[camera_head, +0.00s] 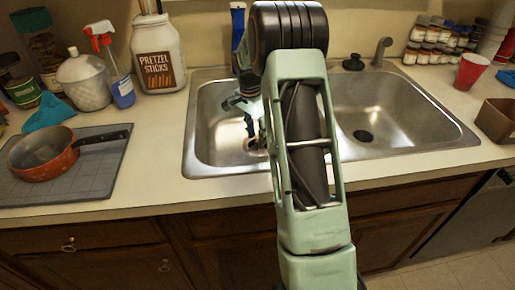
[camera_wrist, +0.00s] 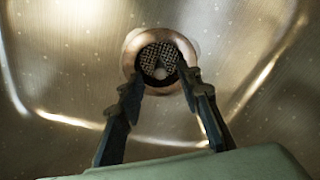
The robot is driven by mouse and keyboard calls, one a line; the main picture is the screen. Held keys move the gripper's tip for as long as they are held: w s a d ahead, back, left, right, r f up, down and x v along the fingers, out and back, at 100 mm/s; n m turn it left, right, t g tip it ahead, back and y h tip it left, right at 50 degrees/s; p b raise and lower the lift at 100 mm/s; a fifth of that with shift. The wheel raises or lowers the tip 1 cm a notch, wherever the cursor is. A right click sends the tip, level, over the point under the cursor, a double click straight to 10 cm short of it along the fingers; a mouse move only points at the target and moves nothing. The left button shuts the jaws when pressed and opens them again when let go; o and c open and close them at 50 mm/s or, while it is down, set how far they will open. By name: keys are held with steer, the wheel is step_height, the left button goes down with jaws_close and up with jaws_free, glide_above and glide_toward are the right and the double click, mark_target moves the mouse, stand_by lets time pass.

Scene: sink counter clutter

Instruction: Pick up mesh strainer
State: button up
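The mesh strainer (camera_wrist: 158,52) shows in the wrist view as a dark, perforated disc with a small pale knob, sitting inside a copper-coloured drain ring (camera_wrist: 131,52). My gripper (camera_wrist: 162,82) is open, with one dark finger on each side of the strainer's near part. The fingertips overlap the ring in the picture; I cannot tell whether they touch it. Nothing is seen held between them. In the head view my gripper (camera_head: 250,128) reaches down into the left sink basin (camera_head: 212,135); my arm and gripper largely hide the drain area there.
The right basin (camera_head: 400,115) is empty, with a dark drain. An orange pot (camera_head: 42,160) stands on a grey mat at the left. A pretzel jar (camera_head: 158,55) and spray bottle (camera_head: 120,85) stand behind. A red cup (camera_head: 470,70) stands at the right.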

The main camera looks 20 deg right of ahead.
step_height(320, 180, down, 2)
steer(key=shift+d, duration=0.1)
jaws_close()
steer(key=shift+r, duration=0.1)
